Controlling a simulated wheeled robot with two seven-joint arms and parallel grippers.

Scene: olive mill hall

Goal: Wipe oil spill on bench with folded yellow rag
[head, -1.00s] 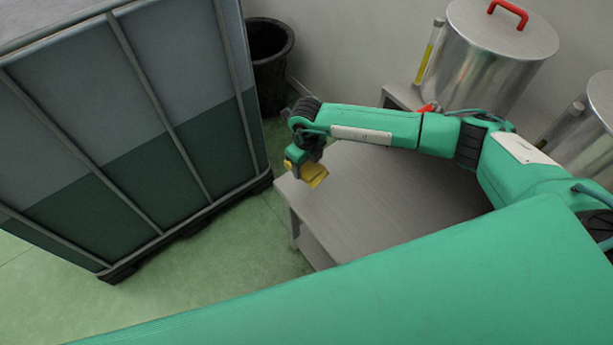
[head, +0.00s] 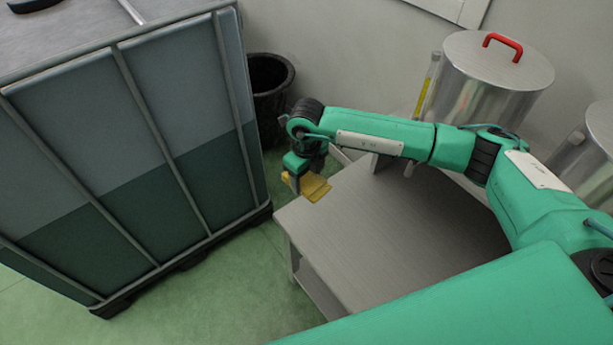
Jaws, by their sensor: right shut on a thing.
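My right gripper (head: 305,178) is shut on the folded yellow rag (head: 316,188), at the left end of the steel bench (head: 390,235). The rag sticks out from the jaws toward the right. I cannot tell whether it touches the bench top or hangs above its corner. No oil spill shows on the visible part of the bench; my right arm hides the back of the top. My left gripper is not in view.
A large caged tank (head: 130,150) stands left of the bench, with a gap of green floor between. A black bin (head: 268,90) is behind it. Steel drums, one with a red-handled lid (head: 497,62), stand at the back right.

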